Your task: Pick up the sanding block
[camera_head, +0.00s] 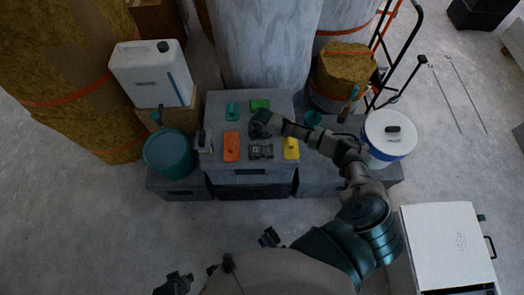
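Several small tools and blocks lie on the grey crate top (211,170). They are an orange block (231,147), a dark grey block (261,152), a yellow block (291,149), a teal piece (232,111) and a green piece (260,104). I cannot tell which is the sanding block. My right gripper (259,124) is over the middle of the crate top, between the back and front pieces. It is too small and dark to tell if it is open or holds something. Dark parts of mine show at the bottom edge; I cannot make out my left gripper's fingers clearly.
A white jerrycan (152,73) on a box and a teal bucket (168,154) stand left of the crate. A white bucket (388,136) stands at right. Large wrapped rolls (265,40) stand behind. A white case (447,245) is at lower right. Front-left floor is clear.

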